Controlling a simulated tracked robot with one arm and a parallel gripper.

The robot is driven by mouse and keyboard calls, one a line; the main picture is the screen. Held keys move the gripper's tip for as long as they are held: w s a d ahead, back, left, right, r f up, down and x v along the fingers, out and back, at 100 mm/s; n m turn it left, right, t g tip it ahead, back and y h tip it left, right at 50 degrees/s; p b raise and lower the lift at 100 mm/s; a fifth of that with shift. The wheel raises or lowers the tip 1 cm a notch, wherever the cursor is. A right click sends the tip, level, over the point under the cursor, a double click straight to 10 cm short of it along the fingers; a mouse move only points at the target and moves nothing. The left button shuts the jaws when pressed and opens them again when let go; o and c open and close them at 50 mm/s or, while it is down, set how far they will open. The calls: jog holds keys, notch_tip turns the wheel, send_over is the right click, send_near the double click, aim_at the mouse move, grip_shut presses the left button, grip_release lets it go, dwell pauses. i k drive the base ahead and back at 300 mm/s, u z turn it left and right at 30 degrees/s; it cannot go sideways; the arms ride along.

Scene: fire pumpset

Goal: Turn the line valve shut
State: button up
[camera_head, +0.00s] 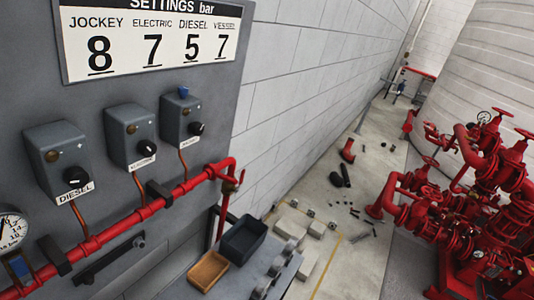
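A red sensing pipe (135,217) runs along the grey panel, rising from lower left to right. At its right end, a small valve-like fitting (229,186) with a short handle sits where the pipe bends. The handle's exact position is too small to tell. A blue part (20,266) shows below the pressure gauge (11,230) at the left edge; I cannot tell if it is a valve handle. Larger red handwheels (515,152) stand on the pump pipework at right. Which one is the line valve is not marked. My gripper is not in view.
Three grey switch boxes (58,158) with black knobs stick out from the panel under a settings sign (150,38). An orange tray (208,271) and a dark bin (243,240) sit on a bench below. Loose parts lie on the floor (345,262).

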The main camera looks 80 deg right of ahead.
aim_at(243, 175)
jog(key=z, duration=2)
jog(key=k, duration=1.3)
jog(key=z, duration=0.1)
jog(key=i, duration=2.1)
jog(key=u, duration=0.8)
